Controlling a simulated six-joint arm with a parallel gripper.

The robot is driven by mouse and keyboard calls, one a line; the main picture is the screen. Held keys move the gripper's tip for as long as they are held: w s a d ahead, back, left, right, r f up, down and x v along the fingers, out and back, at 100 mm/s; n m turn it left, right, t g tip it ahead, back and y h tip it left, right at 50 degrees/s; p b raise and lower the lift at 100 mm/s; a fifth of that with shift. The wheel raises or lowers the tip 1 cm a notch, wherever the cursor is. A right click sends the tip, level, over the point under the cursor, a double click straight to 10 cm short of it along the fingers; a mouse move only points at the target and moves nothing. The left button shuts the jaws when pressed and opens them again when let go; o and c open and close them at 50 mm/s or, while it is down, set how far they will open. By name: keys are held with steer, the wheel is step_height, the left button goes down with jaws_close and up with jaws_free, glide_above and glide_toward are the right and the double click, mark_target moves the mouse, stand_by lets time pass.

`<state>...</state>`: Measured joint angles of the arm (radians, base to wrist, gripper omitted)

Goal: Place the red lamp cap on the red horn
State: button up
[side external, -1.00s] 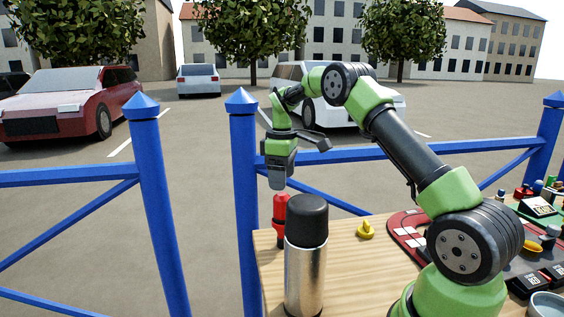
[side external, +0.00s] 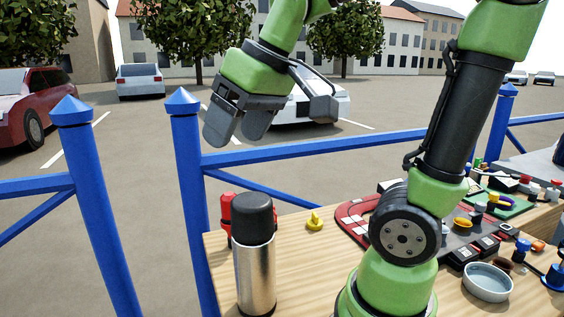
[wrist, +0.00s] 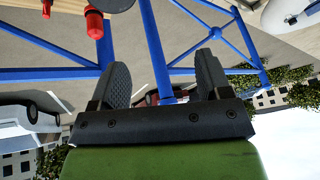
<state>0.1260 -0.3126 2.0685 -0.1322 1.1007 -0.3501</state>
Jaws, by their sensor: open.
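My gripper (side external: 240,126) is open and empty, high above the table's far left corner. In the wrist view my gripper (wrist: 163,78) shows two dark fingers well apart with nothing held between them. A red upright object (side external: 226,207), which may be the red horn, stands behind the flask and is partly hidden. A red piece (wrist: 94,22) shows at the top left of the wrist view, apart from the fingers. Small red parts (side external: 524,181) are on the work area at the right; I cannot tell which is the lamp cap.
A steel flask with a black lid (side external: 254,262) stands on the wooden table (side external: 300,280). A yellow piece (side external: 315,221) lies beyond it. A red-edged board (side external: 353,215) and a grey bowl (side external: 487,282) are right. A blue fence (side external: 187,160) runs behind the table.

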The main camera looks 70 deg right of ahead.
steer(key=s+a+f+m+t+y, duration=0.1)
steer(key=s+a+f+m, duration=0.1)
steer(key=s, duration=0.5)
steer(key=shift+s+a+f+t, duration=0.4)
steer(key=shift+a+f, duration=0.1)
steer(key=shift+a, duration=0.2)
